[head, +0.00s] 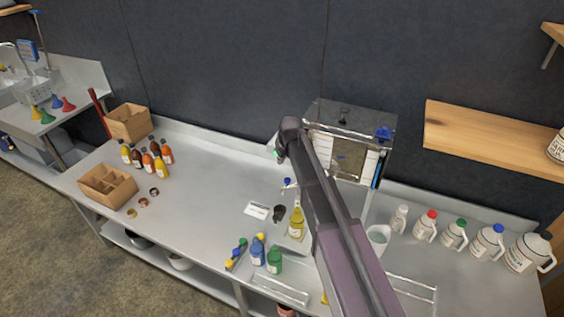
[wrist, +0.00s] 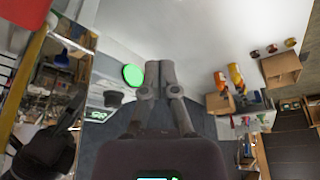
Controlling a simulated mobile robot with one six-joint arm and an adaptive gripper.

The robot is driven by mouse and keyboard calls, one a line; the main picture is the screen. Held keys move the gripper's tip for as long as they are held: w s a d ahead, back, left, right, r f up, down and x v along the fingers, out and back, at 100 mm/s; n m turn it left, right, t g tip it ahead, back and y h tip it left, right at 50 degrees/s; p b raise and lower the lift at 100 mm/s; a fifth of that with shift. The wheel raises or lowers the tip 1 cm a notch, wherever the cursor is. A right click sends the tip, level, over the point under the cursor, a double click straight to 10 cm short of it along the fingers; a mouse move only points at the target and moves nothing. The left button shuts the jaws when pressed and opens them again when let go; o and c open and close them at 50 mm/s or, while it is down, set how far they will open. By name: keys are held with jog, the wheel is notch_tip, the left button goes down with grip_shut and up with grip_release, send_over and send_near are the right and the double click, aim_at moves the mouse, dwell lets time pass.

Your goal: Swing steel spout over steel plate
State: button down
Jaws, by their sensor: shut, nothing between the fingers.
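My gripper (wrist: 160,72) is shut and empty, with its two grey fingertips together in the wrist view. In the head view my arm's dark wrist hides most of it, to the left of the clear-walled evaporator box (head: 350,152). A bright green round piece (wrist: 132,75) is close beside the fingertips in the wrist view; I cannot tell if they touch. A bit of green (head: 277,155) also shows by my wrist in the head view. I cannot make out the steel spout or the steel plate for certain; my arm covers part of that area.
The steel table (head: 215,195) has clear room left of centre. Several small bottles (head: 147,158) and wooden boxes (head: 108,186) stand at left. A yellow bottle (head: 296,223) and a green bottle (head: 274,261) stand near my arm. White jugs (head: 487,242) line the right, below a wooden shelf (head: 490,142).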

aim_at(296, 184)
jog(key=shift+s+d+f+b, duration=0.2)
jog(key=shift+s+f+b, duration=0.15)
jog(key=shift+f+b, duration=0.4)
jog(key=shift+s+d+f+b, duration=0.25)
jog(key=shift+s+f+b, duration=0.1)
jog(key=shift+f+b, duration=0.35)
jog(key=shift+s+d+f+b, duration=0.2)
jog(key=shift+s+f+b, duration=0.25)
jog(key=shift+f, duration=0.45)
jog(key=shift+w, duration=0.1)
